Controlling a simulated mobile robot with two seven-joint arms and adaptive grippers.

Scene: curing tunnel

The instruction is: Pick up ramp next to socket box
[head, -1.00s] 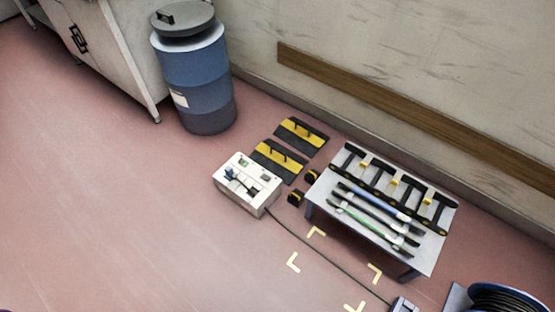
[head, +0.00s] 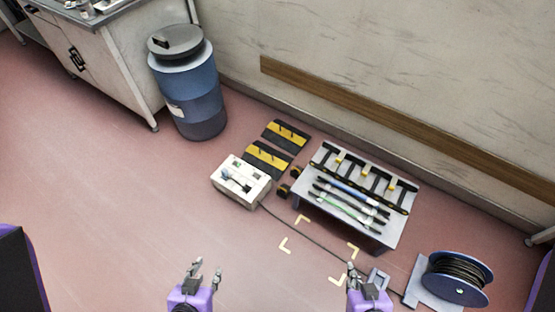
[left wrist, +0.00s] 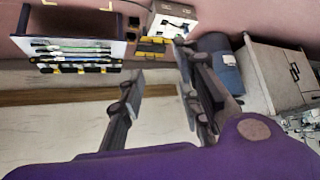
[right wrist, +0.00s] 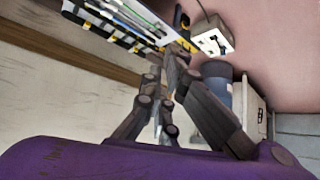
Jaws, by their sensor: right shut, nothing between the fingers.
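The white socket box (head: 241,181) stands on the pink floor with its sockets facing up. Two black ramps with a yellow band and dark handles lie behind it: the nearer ramp (head: 268,159) close beside the box, the farther ramp (head: 287,135) toward the wall. My left gripper (head: 205,267) is open and empty, in front of and well apart from them. It also shows open in the left wrist view (left wrist: 160,62). My right gripper (head: 357,271) is shut and empty, at the lower right of the box. In the right wrist view, its fingers partly cover the ramp area.
A low table (head: 393,238) with dark brackets and several rods stands right of the ramps. Small black-and-yellow pieces (head: 284,190) lie between box and table. A cable crosses the floor toward a cable reel (head: 458,278). A blue barrel (head: 193,95) stands behind left. The left floor is clear.

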